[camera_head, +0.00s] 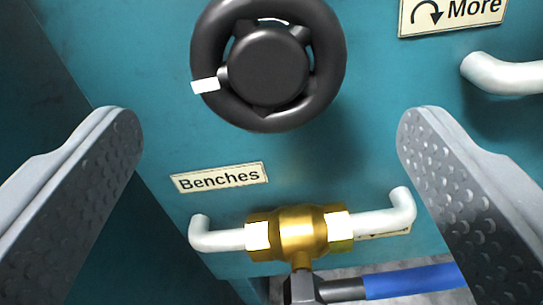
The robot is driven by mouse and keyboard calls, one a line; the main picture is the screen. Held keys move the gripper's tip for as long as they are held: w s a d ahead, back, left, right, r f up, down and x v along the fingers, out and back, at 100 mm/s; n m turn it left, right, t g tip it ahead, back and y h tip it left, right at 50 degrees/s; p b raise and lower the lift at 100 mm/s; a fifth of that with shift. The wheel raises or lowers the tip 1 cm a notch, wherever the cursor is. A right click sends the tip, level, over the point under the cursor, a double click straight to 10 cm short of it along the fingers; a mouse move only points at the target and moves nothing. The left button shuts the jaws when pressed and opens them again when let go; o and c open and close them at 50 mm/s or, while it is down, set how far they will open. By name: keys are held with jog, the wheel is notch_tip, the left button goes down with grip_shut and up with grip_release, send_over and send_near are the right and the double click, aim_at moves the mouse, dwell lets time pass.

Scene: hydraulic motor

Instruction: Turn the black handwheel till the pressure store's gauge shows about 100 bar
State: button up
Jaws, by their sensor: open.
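The black handwheel (203,45) is at the top centre, on a teal panel. It is a thick ring with a round hub and spokes, and a white mark (206,85) sits on its lower left rim. My gripper (270,135) is open and empty. Its two grey dimpled fingers stand wide apart at the left and right, below the handwheel in the picture and not touching it. The pressure store's gauge is not in this view.
A label "Benches" (219,178) is below the handwheel. Under it is a brass valve (298,232) on a white pipe (375,222), with a blue-gripped lever (415,279). A "More" label with a curved arrow (452,14) and another white pipe (505,77) are at the upper right.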

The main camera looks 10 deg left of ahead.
jog(key=s, duration=0.7)
jog(key=shift+s+a+b, duration=0.15)
jog(key=shift+s+b, duration=0.2)
jog(key=shift+s, duration=0.05)
jog(key=w+d+r+n+g+y+b, duration=0.1)
jog(key=w+r+y, duration=0.1)
jog(key=r, duration=0.6)
jog(key=w+d+r+g+y+b, duration=0.1)
jog(key=w+d+r+y+b, duration=0.1)
jog(key=r, duration=0.6)
jog(key=s+d+r+h, duration=0.1)
jog(key=s+d+r, duration=0.5)
jog(key=d+r, duration=0.2)
jog(key=s+d+r+n+h+b, duration=0.1)
jog(key=s+d+r+h, duration=0.1)
jog(key=s+d+r, duration=0.4)
jog(key=d+r, duration=0.2)
jog(key=d, duration=0.3)
jog(key=shift+s+d+r+n+g+b, duration=0.2)
jog(key=shift+d+r+n+g+b, duration=0.1)
jog(key=shift+d+r, duration=0.1)
dwell(3.0)
